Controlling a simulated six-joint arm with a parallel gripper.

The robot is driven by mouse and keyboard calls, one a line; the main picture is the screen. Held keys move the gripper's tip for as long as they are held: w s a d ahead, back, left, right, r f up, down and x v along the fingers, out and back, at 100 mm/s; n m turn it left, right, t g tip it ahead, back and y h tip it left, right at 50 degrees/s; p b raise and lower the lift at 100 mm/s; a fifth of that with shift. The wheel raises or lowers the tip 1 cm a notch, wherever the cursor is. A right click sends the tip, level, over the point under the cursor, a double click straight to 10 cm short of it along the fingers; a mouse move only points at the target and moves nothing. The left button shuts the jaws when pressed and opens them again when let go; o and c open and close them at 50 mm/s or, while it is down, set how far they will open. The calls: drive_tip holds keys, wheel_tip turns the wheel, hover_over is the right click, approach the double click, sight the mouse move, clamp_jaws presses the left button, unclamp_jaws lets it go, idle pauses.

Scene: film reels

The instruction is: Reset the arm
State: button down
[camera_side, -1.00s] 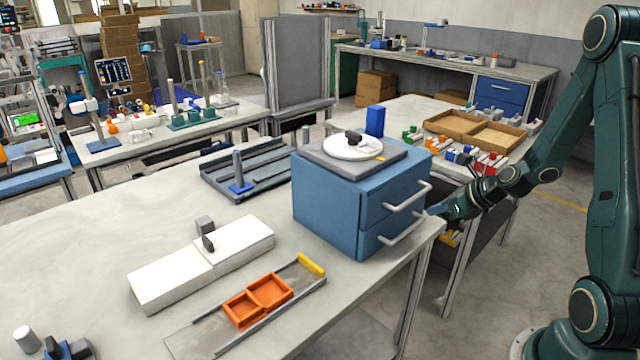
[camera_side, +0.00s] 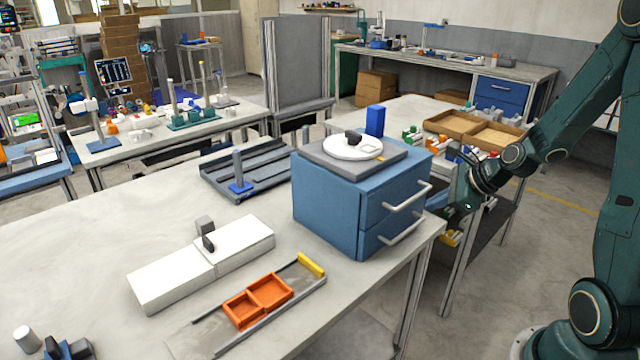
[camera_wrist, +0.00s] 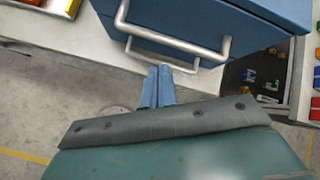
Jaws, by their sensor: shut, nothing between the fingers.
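My gripper (camera_wrist: 158,86) is shut and empty, with its two blue fingers side by side in the wrist view. In the side view it is at the right of the blue drawer cabinet (camera_side: 325,205), near the cabinet's front, and its fingertips are hard to make out there. In the wrist view the cabinet's metal handles (camera_wrist: 180,42) lie just beyond the fingertips; I cannot tell whether they touch. Both drawers of the cabinet look closed. A grey plate with a white disc (camera_side: 352,147) and a dark knob lies on top of the cabinet.
The near table (camera_side: 80,255) holds a white block (camera_side: 165,278), orange trays (camera_side: 240,310) and a grey rack (camera_side: 215,180). A second table behind the gripper holds a wooden tray (camera_side: 455,124) and small coloured parts. Open floor lies around my base.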

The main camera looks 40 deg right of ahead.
drive_tip(key=s+a+r+n+g, duration=0.2)
drive_tip(key=s+a+r+n, duration=0.3)
drive_tip(key=a+r+n, duration=0.85)
drive_tip(key=s+a+r+n, duration=0.1)
drive_tip(key=s+a+n, duration=0.2)
drive_tip(key=s+n, duration=0.8)
drive_tip(key=n, duration=0.5)
drive_tip(key=shift+s+r+g+h, duration=0.35)
drive_tip(key=shift+r+g+h, duration=0.05)
